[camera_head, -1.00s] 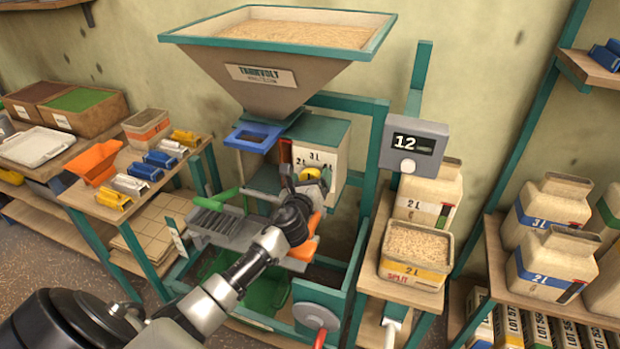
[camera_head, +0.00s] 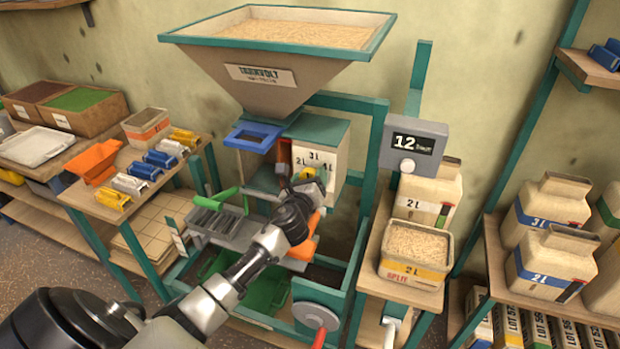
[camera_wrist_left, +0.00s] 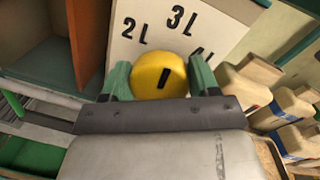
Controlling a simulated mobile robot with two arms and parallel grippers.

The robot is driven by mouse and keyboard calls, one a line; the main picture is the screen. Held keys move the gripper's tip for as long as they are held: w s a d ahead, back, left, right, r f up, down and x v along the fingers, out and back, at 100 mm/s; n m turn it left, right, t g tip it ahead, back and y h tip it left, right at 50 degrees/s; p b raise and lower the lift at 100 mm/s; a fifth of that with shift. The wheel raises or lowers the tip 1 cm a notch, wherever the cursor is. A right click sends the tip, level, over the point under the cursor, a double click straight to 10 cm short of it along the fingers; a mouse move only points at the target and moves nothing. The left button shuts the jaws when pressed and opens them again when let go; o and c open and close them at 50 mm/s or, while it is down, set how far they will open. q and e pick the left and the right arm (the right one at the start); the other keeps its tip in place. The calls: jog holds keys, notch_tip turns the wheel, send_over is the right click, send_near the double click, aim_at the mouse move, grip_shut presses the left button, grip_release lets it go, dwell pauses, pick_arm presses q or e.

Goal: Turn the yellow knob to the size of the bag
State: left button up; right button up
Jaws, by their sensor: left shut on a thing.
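The yellow knob (camera_wrist_left: 158,76) sits on a pale dial plate (camera_wrist_left: 120,20) marked 2 L, 3 L and a third label partly hidden by a finger. My left gripper (camera_wrist_left: 160,84) has its green fingers on both sides of the knob and is shut on it. A short dark mark on the knob's face leans slightly right, roughly toward 3 L. In the head view, the knob (camera_head: 308,172) is partly covered by my left gripper (camera_head: 311,182). My right gripper is not seen.
A grain hopper (camera_head: 278,75) stands above the dial. A display (camera_head: 413,145) reading 12 is on a post to the right. A green-handled tray (camera_head: 215,222) is left of my gripper. Shelves of 2 L and 3 L bags (camera_head: 545,262) stand at the right.

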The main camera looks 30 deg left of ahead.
pick_arm(q)
jog(key=n, duration=0.6)
jog(key=shift+a+f+g+p, duration=0.1)
jog(key=shift+g+p, duration=0.2)
jog(key=shift+p, duration=0.1)
jog(key=n, duration=0.4)
jog(key=shift+f+h, duration=0.1)
jog(key=shift+h, duration=0.3)
jog(key=shift+n, duration=0.3)
jog(key=o, duration=0.9)
jog(key=b+v, duration=0.1)
jog(key=v, duration=1)
